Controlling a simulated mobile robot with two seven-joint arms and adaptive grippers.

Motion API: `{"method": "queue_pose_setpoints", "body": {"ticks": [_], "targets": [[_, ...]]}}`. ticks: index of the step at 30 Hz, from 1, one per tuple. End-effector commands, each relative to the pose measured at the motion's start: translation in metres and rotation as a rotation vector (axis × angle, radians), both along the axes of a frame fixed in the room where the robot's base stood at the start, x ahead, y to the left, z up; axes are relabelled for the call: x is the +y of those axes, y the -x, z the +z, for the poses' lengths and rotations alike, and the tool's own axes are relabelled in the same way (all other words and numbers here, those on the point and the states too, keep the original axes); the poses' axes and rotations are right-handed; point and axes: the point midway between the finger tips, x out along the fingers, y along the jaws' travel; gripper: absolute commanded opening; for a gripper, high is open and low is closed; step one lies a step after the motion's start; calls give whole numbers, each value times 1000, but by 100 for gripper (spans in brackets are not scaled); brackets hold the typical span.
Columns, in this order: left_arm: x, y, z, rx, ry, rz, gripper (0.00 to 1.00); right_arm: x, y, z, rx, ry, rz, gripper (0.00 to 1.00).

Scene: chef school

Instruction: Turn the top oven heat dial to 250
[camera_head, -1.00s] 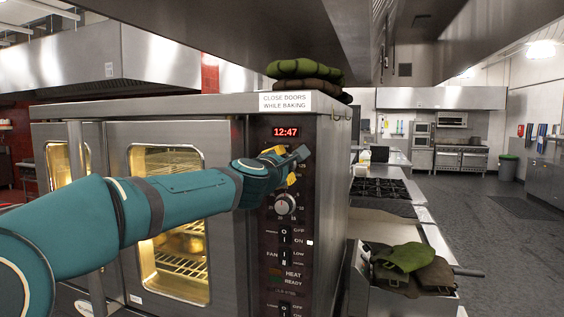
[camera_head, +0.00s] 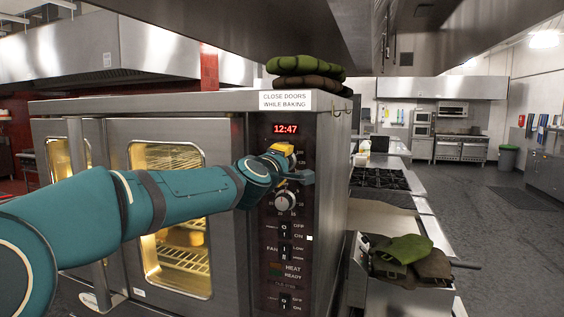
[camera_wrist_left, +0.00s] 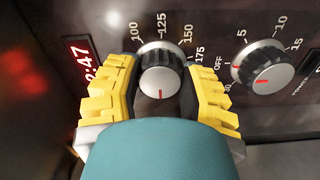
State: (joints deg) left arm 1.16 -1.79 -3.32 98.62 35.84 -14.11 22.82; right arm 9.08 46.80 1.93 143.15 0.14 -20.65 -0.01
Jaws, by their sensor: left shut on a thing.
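The top heat dial (camera_wrist_left: 160,80) is a silver-rimmed knob with a grey face and a red mark, marked 100, 125, 150 and 175 along its visible scale. The red mark points toward the bottom of the left wrist view, and the scale there is hidden by my wrist. My left gripper (camera_wrist_left: 162,92), with yellow pads, is shut on this dial, one finger on each side. In the head view my left gripper (camera_head: 284,163) covers the dial on the oven's control panel (camera_head: 264,128).
A second dial (camera_head: 285,201) sits just below; it also shows in the left wrist view (camera_wrist_left: 263,68). Rocker switches (camera_head: 285,237) are farther down. Green and brown mitts (camera_head: 305,70) lie on the oven. More mitts (camera_head: 410,252) lie at lower right.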

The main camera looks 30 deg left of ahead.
Motion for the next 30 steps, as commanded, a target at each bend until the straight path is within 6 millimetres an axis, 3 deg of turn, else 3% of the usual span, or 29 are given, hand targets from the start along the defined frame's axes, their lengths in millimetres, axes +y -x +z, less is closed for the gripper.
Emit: {"method": "queue_pose_setpoints", "body": {"ticks": [12, 13, 15, 25, 30], "targets": [[-1, 0, 1, 1, -6, -1, 6, 0, 0, 0, 0, 0, 0, 55], [-1, 0, 1, 1, -6, -1, 54, 0, 0, 0, 0, 0, 0, 55], [-1, 0, 1, 1, -6, -1, 76, 0, 0, 0, 0, 0, 0, 55], [0, 1, 0, 1, -5, 0, 76, 0, 0, 0, -1, 0, 0, 55], [-3, 15, 1, 0, -4, 0, 76, 0, 0, 0, 0, 0, 0, 55]]}}
